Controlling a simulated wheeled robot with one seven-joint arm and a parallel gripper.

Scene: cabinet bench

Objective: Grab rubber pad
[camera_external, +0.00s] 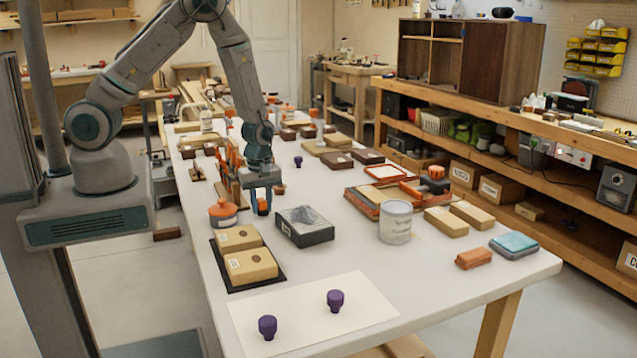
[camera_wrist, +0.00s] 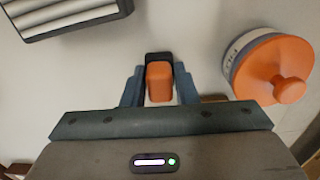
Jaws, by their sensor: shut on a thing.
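My gripper (camera_external: 261,205) hangs low over the left side of the white table, between the orange-lidded pot and the dark tray. In the wrist view my gripper (camera_wrist: 159,85) is shut on a small orange pad (camera_wrist: 159,82), seen end-on between the two dark blue fingers. Its shape matches a rubber pad, but its material cannot be told.
An orange-lidded pot (camera_wrist: 270,68) stands close right of the fingers in the wrist view. A dark tray (camera_external: 305,227) with grey ribs is close by.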

